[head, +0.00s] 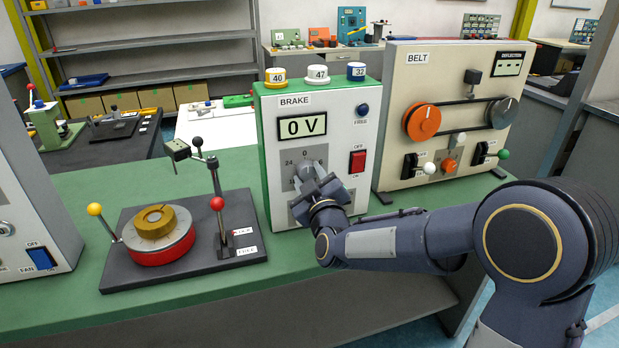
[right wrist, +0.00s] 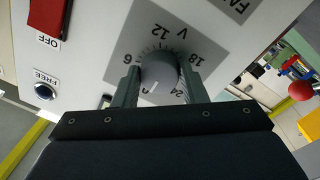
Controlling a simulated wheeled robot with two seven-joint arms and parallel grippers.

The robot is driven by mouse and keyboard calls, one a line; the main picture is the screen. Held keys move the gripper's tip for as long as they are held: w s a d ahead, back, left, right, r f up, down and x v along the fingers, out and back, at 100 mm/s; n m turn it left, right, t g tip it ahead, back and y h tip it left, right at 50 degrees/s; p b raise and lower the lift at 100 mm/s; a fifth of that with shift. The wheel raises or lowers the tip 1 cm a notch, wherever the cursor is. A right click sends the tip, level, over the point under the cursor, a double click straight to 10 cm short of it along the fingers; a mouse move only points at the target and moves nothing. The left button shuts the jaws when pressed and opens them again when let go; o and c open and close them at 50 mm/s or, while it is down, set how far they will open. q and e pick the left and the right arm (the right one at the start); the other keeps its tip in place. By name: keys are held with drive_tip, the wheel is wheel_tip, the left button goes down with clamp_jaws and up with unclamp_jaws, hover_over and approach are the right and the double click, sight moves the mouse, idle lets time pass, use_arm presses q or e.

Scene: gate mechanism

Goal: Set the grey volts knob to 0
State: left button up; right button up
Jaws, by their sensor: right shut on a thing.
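The grey volts knob (right wrist: 159,72) sits on the front of the white and green BRAKE box (head: 345,130). In the right wrist view it lies between the two fingers of my right gripper (right wrist: 160,85), which is shut on it. Its pale pointer line faces the lower edge of the dial, near the 0 and 24 end, partly hidden by the gripper. The dial plate (right wrist: 195,50) shows 6, 12, 18 and 24. In the head view my right gripper (head: 309,183) covers much of the dial. The display (head: 303,126) reads 0 V. My left gripper is not in view.
A red ON/OFF switch (head: 357,161) and a blue FREE button (head: 362,109) are close to the dial. The BELT box (head: 456,73) stands to the right. A black-based device with a red and brass disc (head: 161,240) stands left on the green bench.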

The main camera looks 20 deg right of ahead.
drive_tip(key=shift+f, duration=0.1)
drive_tip(key=o, duration=1)
drive_tip(key=shift+c, duration=0.2)
drive_tip(key=s, duration=0.7)
drive_tip(key=shift+s+f, duration=0.15)
drive_tip(key=shift+s, duration=0.25)
drive_tip(key=s+d+f+m+g+y+p, duration=0.1)
drive_tip(key=s+g, duration=0.5)
drive_tip(key=s, duration=0.8)
drive_tip(key=s+d+f+m+g+y+p, duration=0.2)
drive_tip(key=s+m+g+p, duration=0.4)
drive_tip(key=s, duration=0.8)
drive_tip(key=shift+d+m+g+y, duration=0.25)
drive_tip(key=shift+m+g+y, duration=0.3)
drive_tip(key=shift+m, duration=0.25)
